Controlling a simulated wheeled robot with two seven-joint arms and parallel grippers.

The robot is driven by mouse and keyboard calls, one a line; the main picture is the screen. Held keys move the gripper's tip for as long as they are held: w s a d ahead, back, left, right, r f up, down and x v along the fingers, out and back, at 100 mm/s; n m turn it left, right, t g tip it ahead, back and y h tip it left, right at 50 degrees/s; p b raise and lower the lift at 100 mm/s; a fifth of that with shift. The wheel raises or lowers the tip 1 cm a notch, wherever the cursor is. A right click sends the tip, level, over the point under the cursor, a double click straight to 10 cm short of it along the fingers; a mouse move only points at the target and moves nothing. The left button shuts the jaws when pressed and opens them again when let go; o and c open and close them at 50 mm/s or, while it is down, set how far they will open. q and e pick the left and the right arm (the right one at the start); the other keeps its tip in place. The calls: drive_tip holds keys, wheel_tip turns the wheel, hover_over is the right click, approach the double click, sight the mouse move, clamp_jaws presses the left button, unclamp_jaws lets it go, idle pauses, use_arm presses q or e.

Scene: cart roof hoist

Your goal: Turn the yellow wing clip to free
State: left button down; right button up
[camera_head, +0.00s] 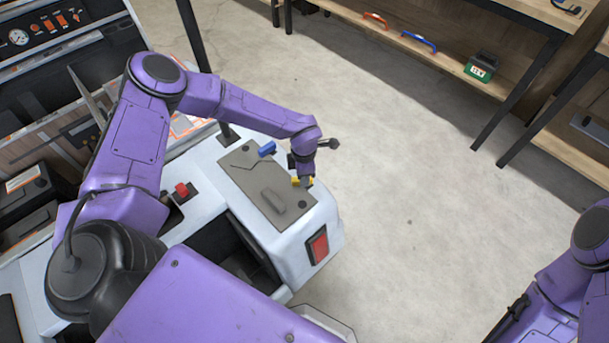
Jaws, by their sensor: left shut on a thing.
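The yellow wing clip (307,182) sits near the right edge of the grey panel (243,172) on top of the white cart. Only a small part of it shows under my left gripper (300,177). My left gripper points down and is shut on the clip; its fingers are mostly hidden by the wrist. A blue clip (267,149) stands on the panel's far edge, to the left of the gripper. My right arm is at the lower right edge, and its gripper cannot be made out.
The panel has a raised grey handle (273,200). A red tail light (318,245) and a red button (182,190) are on the cart. A dark post (193,40) rises behind the panel. A shelf with a green battery (481,67) stands at the back right; the floor between is clear.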

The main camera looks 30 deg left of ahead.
use_arm(q)
drive_tip(key=m, duration=0.5)
drive_tip(key=shift+w+a+m, duration=0.2)
drive_tip(key=shift+w+m, duration=0.1)
drive_tip(key=shift+w, duration=0.05)
drive_tip(key=m, duration=0.5)
drive_tip(key=shift+w+r+m, duration=0.1)
drive_tip(key=shift+w+m, duration=0.2)
drive_tip(key=c, duration=1)
unclamp_jaws()
drive_tip(key=shift+o, duration=0.2)
drive_tip(key=shift+r, duration=0.1)
wheel_tip(320, 180, up, 10)
drive_tip(key=shift+r, duration=0.15)
drive_tip(key=shift+d, duration=0.15)
